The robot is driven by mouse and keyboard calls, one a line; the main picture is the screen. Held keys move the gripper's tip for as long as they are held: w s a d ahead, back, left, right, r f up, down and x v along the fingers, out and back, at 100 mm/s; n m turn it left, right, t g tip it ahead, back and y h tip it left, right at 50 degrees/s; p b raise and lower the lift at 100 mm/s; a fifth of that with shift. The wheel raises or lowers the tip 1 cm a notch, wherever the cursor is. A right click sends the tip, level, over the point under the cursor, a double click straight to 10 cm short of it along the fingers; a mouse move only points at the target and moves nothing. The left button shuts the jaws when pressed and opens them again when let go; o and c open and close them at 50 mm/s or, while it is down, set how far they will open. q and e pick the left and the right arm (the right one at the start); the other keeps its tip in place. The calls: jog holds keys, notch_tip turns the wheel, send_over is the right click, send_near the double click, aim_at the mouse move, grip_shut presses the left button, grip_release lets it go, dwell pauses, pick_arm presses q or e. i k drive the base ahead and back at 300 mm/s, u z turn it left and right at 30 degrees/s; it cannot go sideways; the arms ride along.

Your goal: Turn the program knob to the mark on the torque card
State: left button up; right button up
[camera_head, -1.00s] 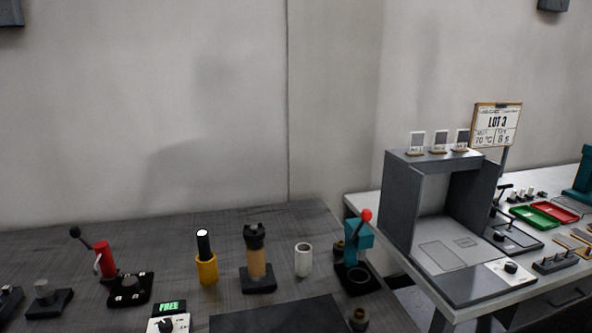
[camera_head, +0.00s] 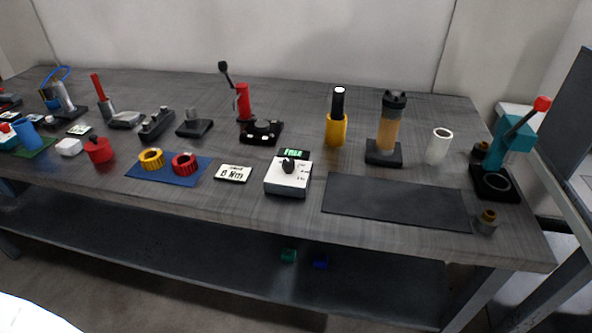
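The program knob (camera_head: 288,166) is a small black knob on top of a white box (camera_head: 287,187) near the front edge of the grey bench. A small green-lit display (camera_head: 294,153) stands at the back of the box. The marks on the box are too small to read. The torque card (camera_head: 233,174) is a white card with a black border, lying just left of the box; its lower line seems to read "8 N·m", though the digit is unclear. Neither gripper shows in the head view.
A blue mat (camera_head: 170,174) with a yellow ring (camera_head: 152,158) and a red ring (camera_head: 184,163) lies left of the card. A dark flat mat (camera_head: 396,201) lies right of the box. A teal press (camera_head: 514,150) stands at right.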

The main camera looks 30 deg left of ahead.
aim_at(287, 164)
jog(key=u, duration=1.45)
jog(key=k, duration=0.4)
jog(key=z, duration=1.15)
jog(key=i, duration=0.5)
jog(key=u, duration=0.7)
